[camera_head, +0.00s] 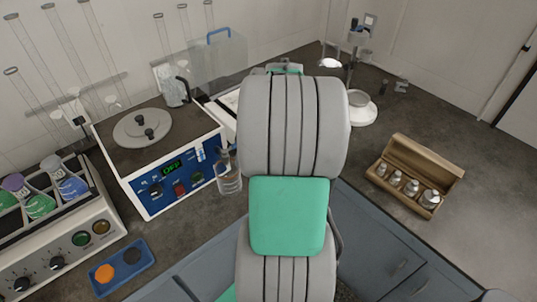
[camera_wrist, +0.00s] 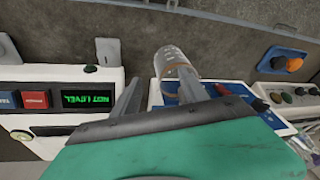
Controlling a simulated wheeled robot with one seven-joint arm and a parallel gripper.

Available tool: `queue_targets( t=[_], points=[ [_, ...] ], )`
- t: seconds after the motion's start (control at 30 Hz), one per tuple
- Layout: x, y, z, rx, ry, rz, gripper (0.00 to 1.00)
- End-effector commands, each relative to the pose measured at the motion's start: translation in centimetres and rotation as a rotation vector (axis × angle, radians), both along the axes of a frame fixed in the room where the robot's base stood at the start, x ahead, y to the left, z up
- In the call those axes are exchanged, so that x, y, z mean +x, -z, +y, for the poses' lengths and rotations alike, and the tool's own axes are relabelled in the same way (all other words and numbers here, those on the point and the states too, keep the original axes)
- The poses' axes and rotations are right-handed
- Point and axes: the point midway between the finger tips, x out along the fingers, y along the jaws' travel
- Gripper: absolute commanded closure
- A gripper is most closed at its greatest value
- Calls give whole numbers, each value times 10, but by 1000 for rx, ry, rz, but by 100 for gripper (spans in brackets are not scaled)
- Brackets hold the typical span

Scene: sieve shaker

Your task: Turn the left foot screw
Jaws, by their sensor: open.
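In the wrist view a white instrument (camera_wrist: 80,75) at the left has a green display (camera_wrist: 90,99) that seems to read NOT LEVEL, upside down. Grey tabs (camera_wrist: 9,50) stick out at its far edge; I cannot tell whether one belongs to the left foot screw. My gripper (camera_wrist: 160,77) is open, its two grey fingers apart and pointing away beside the instrument's right side. I see nothing held between them. A glass beaker (camera_wrist: 171,58) shows beyond the fingers. In the head view my arm hides most of this area.
A flask rack (camera_head: 60,240) and blue tray (camera_head: 124,268) are further left. A wooden weight box (camera_head: 415,158) lies right, with clear bench around it.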

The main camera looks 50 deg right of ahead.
Motion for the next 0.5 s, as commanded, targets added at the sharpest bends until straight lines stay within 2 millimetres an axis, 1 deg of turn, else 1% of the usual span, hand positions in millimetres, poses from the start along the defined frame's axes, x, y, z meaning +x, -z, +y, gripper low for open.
queue_targets(
  t=[0.03,0.1,0.2,0.3,0.37,0.5],
  points=[
    [-5,6,-34,10,-73,-35,49],
    [-13,12,-73,3,-217,-102,49],
    [-24,18,-104,-15,-351,-167,49],
    [-27,25,-112,-23,-402,-191,49],
    [-24,31,-110,-24,-407,-193,49],
    [-17,55,-103,-23,-405,-191,49]
  ],
)
